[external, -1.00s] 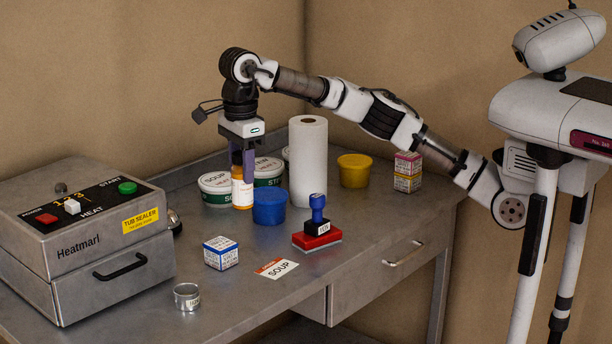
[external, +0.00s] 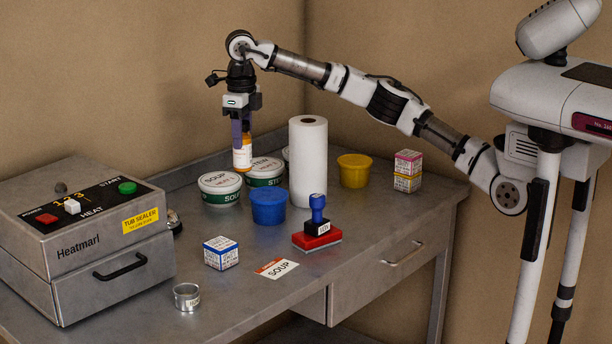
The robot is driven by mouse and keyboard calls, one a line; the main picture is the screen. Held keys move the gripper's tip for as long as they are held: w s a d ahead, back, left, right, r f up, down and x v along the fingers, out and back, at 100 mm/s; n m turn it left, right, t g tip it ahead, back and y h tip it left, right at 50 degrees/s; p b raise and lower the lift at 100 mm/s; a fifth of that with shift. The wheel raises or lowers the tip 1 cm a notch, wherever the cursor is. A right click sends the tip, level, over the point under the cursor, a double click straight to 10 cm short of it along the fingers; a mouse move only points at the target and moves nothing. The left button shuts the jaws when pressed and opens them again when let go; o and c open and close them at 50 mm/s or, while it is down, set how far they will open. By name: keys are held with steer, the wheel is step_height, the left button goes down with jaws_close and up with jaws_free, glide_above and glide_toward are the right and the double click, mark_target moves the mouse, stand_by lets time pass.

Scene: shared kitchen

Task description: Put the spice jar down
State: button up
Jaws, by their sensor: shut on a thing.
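The spice jar (external: 242,158) is small and orange with a white label. It is upright between the fingers of my gripper (external: 240,143), which points down and is shut on it. The jar shows just above the gap between two white soup tubs with green labels, the left one (external: 220,192) and the right one (external: 265,177). I cannot tell whether its bottom touches the table or hangs above it.
A blue tub (external: 268,208), a paper roll (external: 308,160), a yellow tub (external: 354,172) and stacked boxes (external: 407,172) stand nearby. The tub sealer (external: 80,245) is at left. A stamp (external: 318,230), a label card (external: 276,269) and a box (external: 221,253) lie in front.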

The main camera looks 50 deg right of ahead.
mark_target(243, 158)
step_height(243, 158, down, 18)
steer(key=p, duration=0.3)
steer(key=shift+f, duration=0.15)
steer(key=o, duration=1)
steer(key=shift+o, duration=0.2)
step_height(243, 158, up, 12)
steer(key=b, duration=0.3)
